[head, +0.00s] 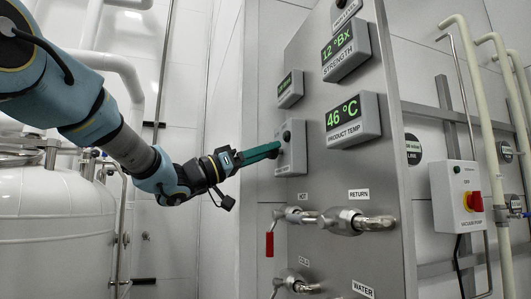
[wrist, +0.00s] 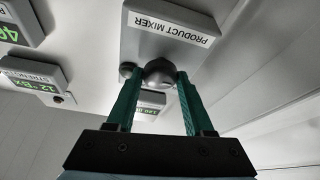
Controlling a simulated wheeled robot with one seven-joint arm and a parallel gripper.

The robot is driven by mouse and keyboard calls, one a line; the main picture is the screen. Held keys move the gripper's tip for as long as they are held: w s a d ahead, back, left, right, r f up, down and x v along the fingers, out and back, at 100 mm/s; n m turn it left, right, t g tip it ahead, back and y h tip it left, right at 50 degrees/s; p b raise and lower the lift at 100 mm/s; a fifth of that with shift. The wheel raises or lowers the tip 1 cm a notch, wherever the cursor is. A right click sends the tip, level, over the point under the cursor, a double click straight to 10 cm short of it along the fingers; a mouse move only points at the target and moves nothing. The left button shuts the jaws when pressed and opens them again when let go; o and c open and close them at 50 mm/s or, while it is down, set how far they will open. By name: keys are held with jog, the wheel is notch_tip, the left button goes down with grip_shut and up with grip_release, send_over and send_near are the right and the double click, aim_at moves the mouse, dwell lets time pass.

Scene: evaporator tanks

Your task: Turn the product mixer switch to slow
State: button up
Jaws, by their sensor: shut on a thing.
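The product mixer switch box (head: 297,158) is a light grey box on the steel panel, at the panel's left in the head view. In the wrist view the box (wrist: 140,37) appears upside down, with its "PRODUCT MIXER" label. In the head view my gripper (head: 276,150) reaches the box from the left and hides the knob. My gripper is shut on the knob. The knob's pointer and the position markings cannot be read.
Display boxes for strength (head: 346,52) and product temp (head: 353,118) are on the same panel. Below are hot and return valves, with a red handle (head: 269,245). A white tank (head: 50,220) stands left under my arm. A vacuum pump switch box (head: 461,202) is at right.

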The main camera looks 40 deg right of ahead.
grip_shut()
jog(key=shift+f+m+b, duration=0.1)
jog(key=shift+m+b, duration=0.25)
jog(key=shift+m, duration=0.05)
jog(key=m+g+y+b, duration=0.1)
jog(key=m+g, duration=0.1)
jog(key=m, duration=0.2)
jog(key=m+g+y+b, duration=0.1)
jog(key=m+b, duration=0.1)
jog(key=m, duration=0.2)
jog(key=m+g+y+b, duration=0.1)
jog(key=m+g+b, duration=0.1)
jog(key=m, duration=0.1)
jog(key=shift+w+m+g, duration=0.15)
jog(key=shift+m+g, duration=0.15)
jog(key=shift+m, duration=0.1)
jog(key=o, duration=0.9)
grip_release()
